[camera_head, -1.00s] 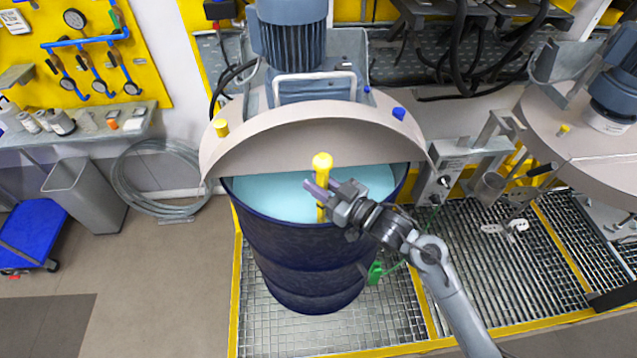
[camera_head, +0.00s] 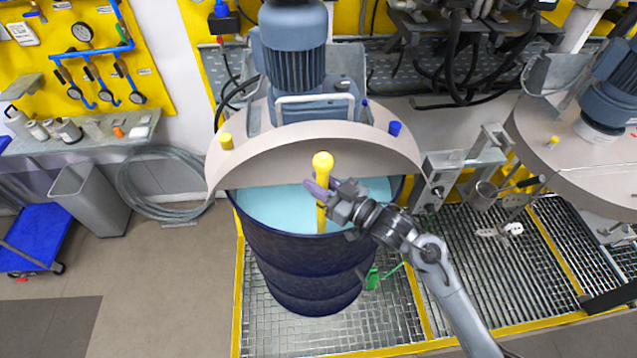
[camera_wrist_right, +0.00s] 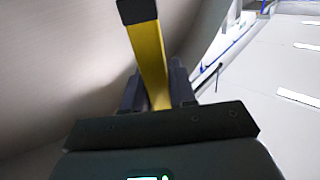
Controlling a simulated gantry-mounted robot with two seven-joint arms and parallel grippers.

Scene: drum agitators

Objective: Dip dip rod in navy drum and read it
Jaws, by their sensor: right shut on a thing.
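The navy drum (camera_head: 305,262) stands on the grating, its half-open top showing light blue liquid (camera_head: 270,205). The yellow dip rod (camera_head: 321,170) is upright at the drum's opening, its round knob on top; its lower part is hidden by the drum's wall or the liquid, and I cannot tell which. My right gripper (camera_head: 325,192) is shut on the rod a little below the knob, over the drum's opening. In the right wrist view the rod (camera_wrist_right: 148,60) runs between the fingers, with a dark end. My left gripper is not in view.
A beige lid (camera_head: 250,150) with a grey-blue motor (camera_head: 293,45) covers the drum's rear, close behind the rod. A grey bin (camera_head: 90,198) and a hose coil (camera_head: 165,185) are at the left.

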